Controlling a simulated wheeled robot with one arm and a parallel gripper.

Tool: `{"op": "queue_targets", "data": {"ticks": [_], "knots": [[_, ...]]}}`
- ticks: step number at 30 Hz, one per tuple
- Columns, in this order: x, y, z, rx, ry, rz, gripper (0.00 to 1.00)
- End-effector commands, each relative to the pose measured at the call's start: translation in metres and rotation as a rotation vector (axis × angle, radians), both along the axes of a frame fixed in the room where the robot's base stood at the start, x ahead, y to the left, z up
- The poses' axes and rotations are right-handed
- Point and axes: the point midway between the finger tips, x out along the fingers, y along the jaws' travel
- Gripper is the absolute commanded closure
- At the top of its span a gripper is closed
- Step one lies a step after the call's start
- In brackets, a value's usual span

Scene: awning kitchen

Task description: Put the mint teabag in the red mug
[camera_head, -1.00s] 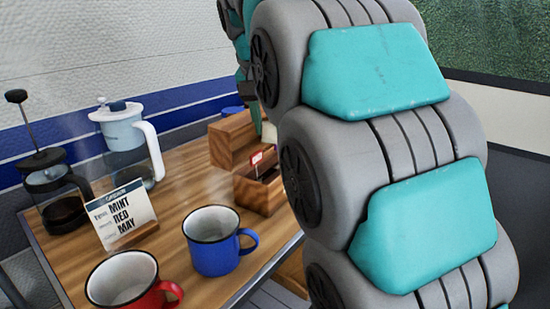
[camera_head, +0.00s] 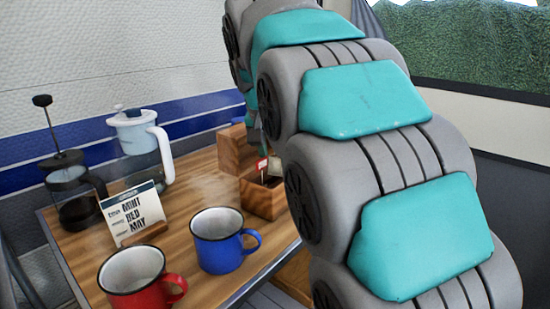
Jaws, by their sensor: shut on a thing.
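The red mug (camera_head: 136,288) stands upright at the table's near left edge, and its visible inside looks empty. A small wooden box (camera_head: 262,203) at the table's right holds teabags. Small red and white teabag tags (camera_head: 263,165) show at its top; their print is too small to read. My gripper (camera_head: 256,138) is just above this box, mostly hidden behind my arm. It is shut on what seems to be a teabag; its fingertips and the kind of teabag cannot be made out.
A blue mug (camera_head: 219,252) stands between the red mug and the box. A French press (camera_head: 72,195) and a white-blue jug (camera_head: 137,132) stand at the back. A taller wooden box (camera_head: 233,151) is behind the teabag box.

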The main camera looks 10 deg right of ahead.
Motion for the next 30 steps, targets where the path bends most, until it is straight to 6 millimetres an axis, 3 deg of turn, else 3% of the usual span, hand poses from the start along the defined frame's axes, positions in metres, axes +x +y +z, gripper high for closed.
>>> {"op": "queue_targets", "data": {"ticks": [7,8,15,23,30], "knots": [[0.000,0.000,-0.005,0.000,0.000,0.000,1.00],[0.000,0.000,-0.005,0.000,0.000,0.000,0.58],[0.000,0.000,-0.005,0.000,0.000,0.000,0.31],[0.000,0.000,-0.003,0.000,0.000,0.000,0.30],[-0.002,0.002,0.016,0.000,-0.002,-0.001,0.30]]}}
